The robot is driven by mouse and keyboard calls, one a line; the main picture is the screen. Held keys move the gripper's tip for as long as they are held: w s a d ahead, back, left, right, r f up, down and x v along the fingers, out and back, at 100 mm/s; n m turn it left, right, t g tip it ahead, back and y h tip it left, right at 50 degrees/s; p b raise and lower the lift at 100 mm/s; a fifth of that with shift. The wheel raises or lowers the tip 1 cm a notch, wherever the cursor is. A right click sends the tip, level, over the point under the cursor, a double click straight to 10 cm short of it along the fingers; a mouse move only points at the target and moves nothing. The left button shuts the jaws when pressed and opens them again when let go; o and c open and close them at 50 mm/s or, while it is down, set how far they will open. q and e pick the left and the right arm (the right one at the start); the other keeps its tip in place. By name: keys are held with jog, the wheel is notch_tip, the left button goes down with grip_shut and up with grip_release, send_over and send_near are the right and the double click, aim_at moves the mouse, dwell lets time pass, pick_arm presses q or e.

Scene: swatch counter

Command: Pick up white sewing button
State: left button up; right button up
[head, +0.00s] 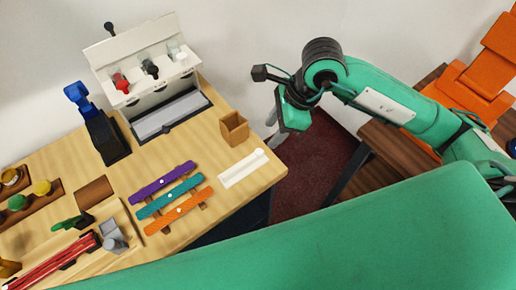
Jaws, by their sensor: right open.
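Small white dots that look like sewing buttons lie on the coloured strips: one on the purple strip (150,188), one on the teal strip (157,205), one on the orange strip (196,203). A white tray (238,171) to their right has a small round white piece (259,152) at its far end; I cannot tell if that is a button. My right gripper (271,129) is open and empty, its grey fingers just past the table's right edge, beyond the tray and right of the wooden cup. My left gripper is out of view.
A small wooden cup (234,128) stands behind the white tray. A brown table (397,145) and orange chair (484,75) stand right.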

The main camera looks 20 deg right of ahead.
aim_at(259, 151)
jog(key=p+x, duration=0.1)
jog(key=x, duration=0.3)
jog(key=p+x, duration=0.1)
jog(key=x, duration=0.3)
jog(key=shift+w+d+f, duration=0.1)
jog(key=shift+d, duration=0.15)
jog(key=shift+c, duration=0.7)
jog(key=c, duration=0.7)
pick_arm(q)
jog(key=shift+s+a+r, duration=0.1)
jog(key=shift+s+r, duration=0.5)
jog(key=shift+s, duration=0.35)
pick_arm(e)
grip_shut()
